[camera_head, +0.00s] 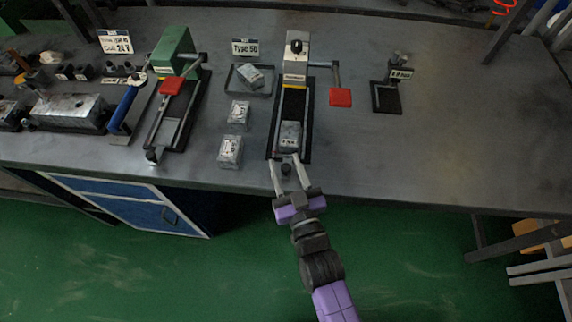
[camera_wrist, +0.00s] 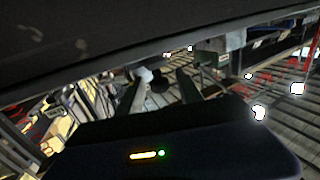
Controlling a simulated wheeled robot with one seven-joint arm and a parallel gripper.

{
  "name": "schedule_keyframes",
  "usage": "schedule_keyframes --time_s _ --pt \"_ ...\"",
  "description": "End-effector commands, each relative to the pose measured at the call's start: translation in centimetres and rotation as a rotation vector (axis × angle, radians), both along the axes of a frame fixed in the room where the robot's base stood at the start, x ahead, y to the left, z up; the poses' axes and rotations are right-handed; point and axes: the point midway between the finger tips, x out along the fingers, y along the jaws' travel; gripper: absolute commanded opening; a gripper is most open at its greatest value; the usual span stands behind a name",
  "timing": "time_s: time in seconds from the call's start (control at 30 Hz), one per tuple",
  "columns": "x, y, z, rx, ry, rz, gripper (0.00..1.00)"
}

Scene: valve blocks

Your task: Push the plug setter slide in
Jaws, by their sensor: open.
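The plug setter (camera_head: 294,62) stands at the middle of the bench, with a grey head at the back and a dark track running toward the front edge. A grey valve block (camera_head: 290,136) with a white label sits at the near end of the track, on the slide. A dark round knob (camera_head: 286,170) is at the slide's front. My gripper (camera_head: 285,162) is open at the bench's front edge, its fingers on either side of the knob; contact cannot be told. In the wrist view, the fingers (camera_wrist: 158,92) show apart with a dark knob-like shape between them.
A red-padded lever (camera_head: 340,97) is right of the plug setter. Loose valve blocks (camera_head: 230,151) and a tray (camera_head: 263,92) are to its left, then a green press (camera_head: 175,50). A small black stand (camera_head: 386,97) is farther right. The bench's right side is clear.

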Motion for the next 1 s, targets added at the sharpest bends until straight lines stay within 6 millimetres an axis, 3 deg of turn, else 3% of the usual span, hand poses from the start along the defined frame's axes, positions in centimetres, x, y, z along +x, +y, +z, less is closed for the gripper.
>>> schedule_keyframes --time_s 0.07,0.3,1.0 --pt "-0.02 0.00 0.00 0.000 0.000 0.000 0.43" --pt "-0.04 0.01 0.02 0.000 0.000 0.000 0.00" --pt "-0.05 0.00 0.03 0.000 -0.001 0.000 0.00"
